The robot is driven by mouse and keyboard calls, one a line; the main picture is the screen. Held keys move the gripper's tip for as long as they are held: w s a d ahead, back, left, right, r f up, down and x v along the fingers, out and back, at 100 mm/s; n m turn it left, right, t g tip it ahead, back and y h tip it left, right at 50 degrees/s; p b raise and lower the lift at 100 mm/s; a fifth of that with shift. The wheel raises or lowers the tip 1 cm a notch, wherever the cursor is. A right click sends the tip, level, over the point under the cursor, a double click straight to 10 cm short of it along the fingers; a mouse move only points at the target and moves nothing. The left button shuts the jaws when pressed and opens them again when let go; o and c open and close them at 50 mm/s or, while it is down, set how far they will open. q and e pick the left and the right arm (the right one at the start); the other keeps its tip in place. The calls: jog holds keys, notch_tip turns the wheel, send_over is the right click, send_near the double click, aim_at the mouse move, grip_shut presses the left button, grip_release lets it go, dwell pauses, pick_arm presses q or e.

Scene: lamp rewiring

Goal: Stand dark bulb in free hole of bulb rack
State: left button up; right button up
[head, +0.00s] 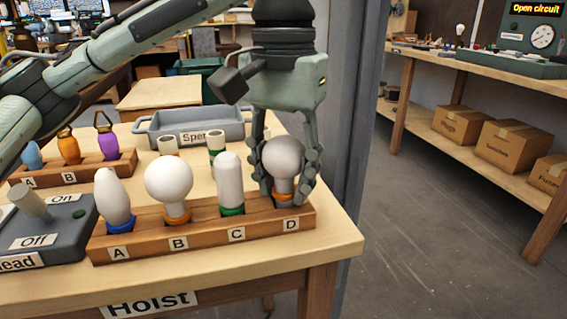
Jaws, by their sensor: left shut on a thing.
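The bulb rack (200,238) is a wooden block near the table's front edge, with places labelled A, B, C and D. White bulbs stand in A (112,195), B (169,183) and C (229,178), with blue, orange and green collars. My left gripper (285,190) points down at place D and is shut on the dark bulb (283,157), a greyish globe with an orange collar. The bulb is upright over place D, its base low at the rack. The fingers partly hide it, and I cannot tell how deep the base sits. My right gripper is not in view.
Behind is a rack (90,170) with coloured ringed pieces. A grey tray labelled Spent (190,125) and two short cylinders stand behind the bulbs. A switch box (45,235) is at left. A bench (480,75) with a panel reading "Open circuit" is at right.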

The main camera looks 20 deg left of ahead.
pick_arm(q)
jog(key=shift+f, duration=0.3)
jog(key=shift+f+p, duration=0.3)
jog(key=shift+p, duration=0.35)
dwell(0.8)
jog(key=o, duration=1.2)
jog(key=shift+r, duration=0.1)
notch_tip(320, 180, up, 12)
jog(key=shift+f, duration=0.1)
jog(key=shift+s, duration=0.1)
